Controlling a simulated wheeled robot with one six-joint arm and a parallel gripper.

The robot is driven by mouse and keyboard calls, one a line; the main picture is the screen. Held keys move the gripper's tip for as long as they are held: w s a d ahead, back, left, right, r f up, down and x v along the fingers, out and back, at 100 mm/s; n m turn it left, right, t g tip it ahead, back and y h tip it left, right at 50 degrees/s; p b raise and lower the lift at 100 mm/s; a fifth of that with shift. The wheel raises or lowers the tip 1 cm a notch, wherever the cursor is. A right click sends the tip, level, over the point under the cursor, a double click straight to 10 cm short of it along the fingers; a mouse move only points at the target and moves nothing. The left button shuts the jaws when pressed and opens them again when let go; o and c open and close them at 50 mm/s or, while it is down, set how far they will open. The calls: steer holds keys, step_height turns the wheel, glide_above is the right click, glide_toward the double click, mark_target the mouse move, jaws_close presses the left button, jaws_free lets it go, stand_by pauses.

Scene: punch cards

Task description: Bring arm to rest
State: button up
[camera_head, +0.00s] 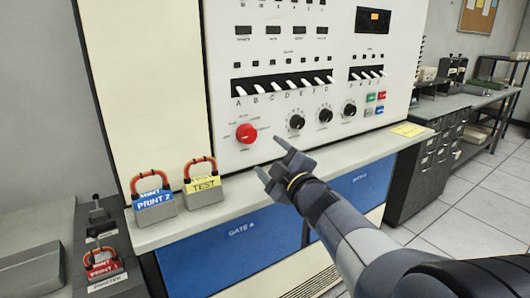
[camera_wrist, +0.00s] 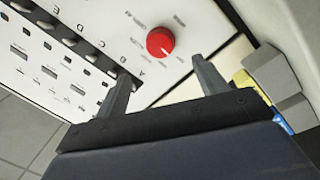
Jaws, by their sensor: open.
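My gripper (camera_head: 270,160) is open and empty in the head view, on the end of my dark grey arm, which reaches in from the lower right. It is in front of the white control panel (camera_head: 270,60), near a red round knob (camera_head: 246,133). In the wrist view my gripper's two fingers (camera_wrist: 160,82) stand apart, with the red knob (camera_wrist: 160,41) showing beyond the gap between them. Nothing is between the fingers. I cannot tell the exact distance to the panel.
A ledge (camera_head: 300,183) runs below the panel. On it stand a blue PRINT 2 block (camera_head: 154,202) and a yellow TEST block (camera_head: 204,185), both with red handles. A red PRINT 1 block (camera_head: 104,268) is lower left. Dark drawers (camera_head: 430,165) stand right; floor there is clear.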

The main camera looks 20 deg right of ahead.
mark_target(250, 137)
steer(key=shift+s, duration=0.15)
steer(key=x, duration=1.1)
steer(key=shift+p, duration=0.3)
steer(key=shift+s+f, duration=0.1)
steer(key=shift+s, duration=0.05)
